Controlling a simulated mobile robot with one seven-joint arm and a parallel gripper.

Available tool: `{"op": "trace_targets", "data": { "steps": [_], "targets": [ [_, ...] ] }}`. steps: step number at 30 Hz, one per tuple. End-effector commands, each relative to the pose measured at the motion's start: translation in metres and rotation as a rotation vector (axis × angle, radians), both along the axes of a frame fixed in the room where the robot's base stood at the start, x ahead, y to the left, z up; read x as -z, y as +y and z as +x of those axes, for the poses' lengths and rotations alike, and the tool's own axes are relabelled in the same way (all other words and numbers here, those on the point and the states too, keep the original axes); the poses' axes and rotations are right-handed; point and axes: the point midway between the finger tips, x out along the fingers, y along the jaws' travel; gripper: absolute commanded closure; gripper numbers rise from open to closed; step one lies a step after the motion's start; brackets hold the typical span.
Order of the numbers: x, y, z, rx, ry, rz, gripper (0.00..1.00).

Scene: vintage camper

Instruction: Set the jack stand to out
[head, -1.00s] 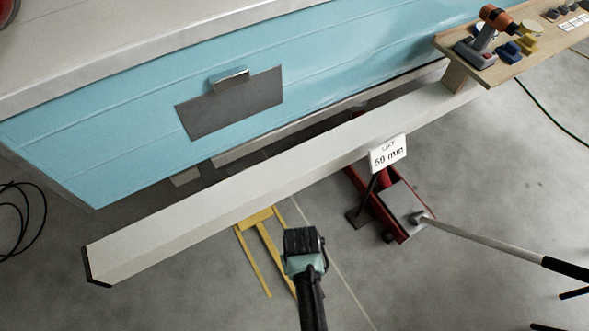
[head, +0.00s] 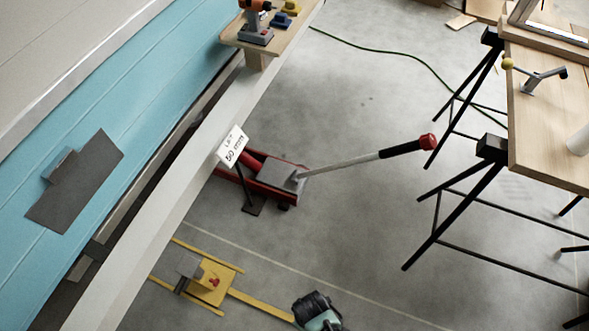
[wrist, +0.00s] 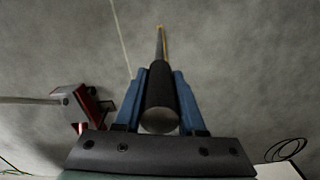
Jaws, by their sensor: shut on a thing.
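The jack stand (head: 189,266) is a grey post on a yellow plate with a red knob, low on the floor between two yellow rails (head: 207,253). In the head view it shows just outside the white beam along the camper's lower edge. A yellow bar (head: 260,306) runs from the plate toward my gripper (head: 318,312), which is partly cut off at the bottom edge. In the wrist view the blue fingers of my gripper (wrist: 158,98) are shut on a black round handle (wrist: 160,88). The bar's far end is small and unclear there.
A red floor jack (head: 275,180) with a long handle (head: 365,159) stands beside the beam (head: 160,225). Its lift sign (head: 232,146) is hard to read. A workbench on black trestles (head: 545,130) is at right. Open floor (head: 350,235) lies between.

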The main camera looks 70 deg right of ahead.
Motion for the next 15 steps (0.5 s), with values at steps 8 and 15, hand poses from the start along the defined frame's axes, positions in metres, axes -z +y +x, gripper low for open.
{"op": "trace_targets", "data": {
  "steps": [8,15],
  "targets": [
    [0.0002,-0.0005,-0.0102,0.001,0.002,0.000,1.00],
    [0.0005,-0.0005,-0.0098,0.001,0.000,0.000,1.00]
  ]
}}
